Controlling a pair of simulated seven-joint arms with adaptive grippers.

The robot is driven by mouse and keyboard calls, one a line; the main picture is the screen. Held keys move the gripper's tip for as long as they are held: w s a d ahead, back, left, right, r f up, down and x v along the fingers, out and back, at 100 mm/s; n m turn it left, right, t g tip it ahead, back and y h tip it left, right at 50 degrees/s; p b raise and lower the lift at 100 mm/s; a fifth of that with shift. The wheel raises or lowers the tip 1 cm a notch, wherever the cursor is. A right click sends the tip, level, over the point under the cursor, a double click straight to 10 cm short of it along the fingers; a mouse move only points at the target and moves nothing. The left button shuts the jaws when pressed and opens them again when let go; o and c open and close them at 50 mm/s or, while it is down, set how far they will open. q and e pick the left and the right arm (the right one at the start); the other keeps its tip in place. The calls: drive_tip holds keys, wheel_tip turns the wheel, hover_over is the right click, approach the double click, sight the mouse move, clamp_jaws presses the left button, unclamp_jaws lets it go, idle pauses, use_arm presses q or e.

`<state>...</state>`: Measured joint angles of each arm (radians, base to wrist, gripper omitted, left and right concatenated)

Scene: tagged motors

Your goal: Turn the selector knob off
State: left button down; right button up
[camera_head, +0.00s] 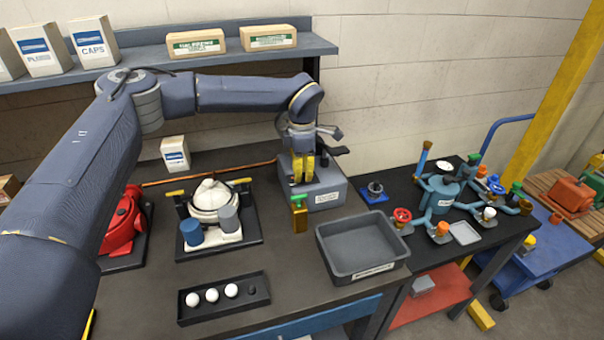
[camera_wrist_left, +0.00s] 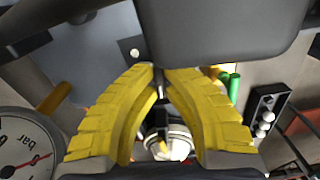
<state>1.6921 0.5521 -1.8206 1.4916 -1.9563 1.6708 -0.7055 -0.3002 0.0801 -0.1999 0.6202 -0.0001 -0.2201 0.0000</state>
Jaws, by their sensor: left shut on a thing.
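A grey control box (camera_head: 325,190) with a white label stands at the back of the dark bench. My left gripper (camera_head: 303,175) points down over its left part, yellow fingers at its top. In the left wrist view the fingers (camera_wrist_left: 160,75) close together at the tips on a thin grey piece, probably the selector knob; the fingers and a large dark block (camera_wrist_left: 225,35) hide most of it. I cannot tell which way the knob points. My right gripper is out of view.
A brass fitting with a green top (camera_head: 299,202) stands just in front of the box. An empty grey bin (camera_head: 362,276) is to the right. A black tray (camera_head: 190,318) holds white balls. A pressure gauge (camera_wrist_left: 25,150) shows at lower left in the wrist view.

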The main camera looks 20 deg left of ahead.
use_arm(q)
drive_tip(key=shift+n, duration=0.9)
drive_tip(key=c, duration=1.5)
unclamp_jaws()
wheel_tip(320, 180, up, 12)
